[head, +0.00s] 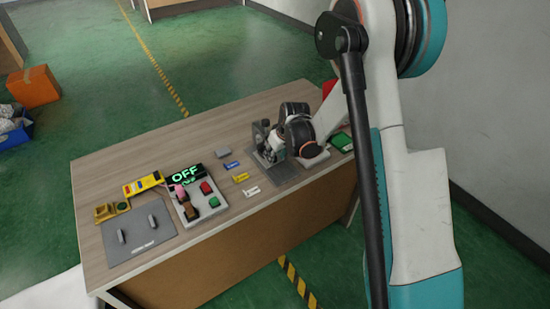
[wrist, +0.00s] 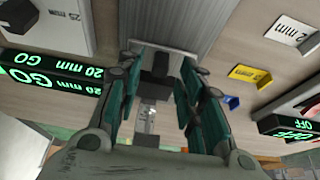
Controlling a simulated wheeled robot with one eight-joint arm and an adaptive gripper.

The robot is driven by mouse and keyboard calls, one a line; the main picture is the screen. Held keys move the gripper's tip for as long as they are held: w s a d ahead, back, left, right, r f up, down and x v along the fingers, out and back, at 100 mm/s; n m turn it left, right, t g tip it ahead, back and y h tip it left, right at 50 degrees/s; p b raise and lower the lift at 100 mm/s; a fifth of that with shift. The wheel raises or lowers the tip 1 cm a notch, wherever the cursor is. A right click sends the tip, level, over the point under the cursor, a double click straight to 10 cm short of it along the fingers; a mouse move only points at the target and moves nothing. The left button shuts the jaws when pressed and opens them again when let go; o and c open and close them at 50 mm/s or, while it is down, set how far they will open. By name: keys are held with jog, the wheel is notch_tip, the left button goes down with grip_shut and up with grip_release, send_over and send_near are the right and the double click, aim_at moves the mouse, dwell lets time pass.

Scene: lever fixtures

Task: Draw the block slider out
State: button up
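The slider is probably the dark block (wrist: 155,78), which stands on a grey ribbed plate (wrist: 170,22) in the wrist view. My gripper (wrist: 160,68) is open, with one finger on each side of the block. Gaps show between the fingers and the block, so it does not look clamped. A small pale metal part (wrist: 147,122) lies below the block between the fingers. In the head view my gripper (head: 266,145) is low over the grey plate (head: 283,178) at the right part of the table. There my gripper and wrist hide most of the block.
Yellow (head: 240,177), blue (head: 231,165) and white (head: 251,191) tags lie left of the plate. Further left stand a lit OFF panel (head: 185,175) and a grey board with handles (head: 140,240). A lit "20 mm GO" sign (wrist: 60,75) is close beside my gripper in the wrist view.

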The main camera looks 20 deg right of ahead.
jog(key=shift+w+f, duration=0.2)
jog(key=shift+f, duration=0.35)
grip_shut()
jog(key=shift+s, duration=0.3)
jog(key=s, duration=0.2)
jog(key=s+d+b, duration=0.1)
jog(key=s, duration=0.2)
jog(key=s+d, duration=0.1)
jog(key=s, duration=0.1)
jog(key=shift+s+d, duration=0.2)
jog(key=shift+d, duration=0.05)
grip_release()
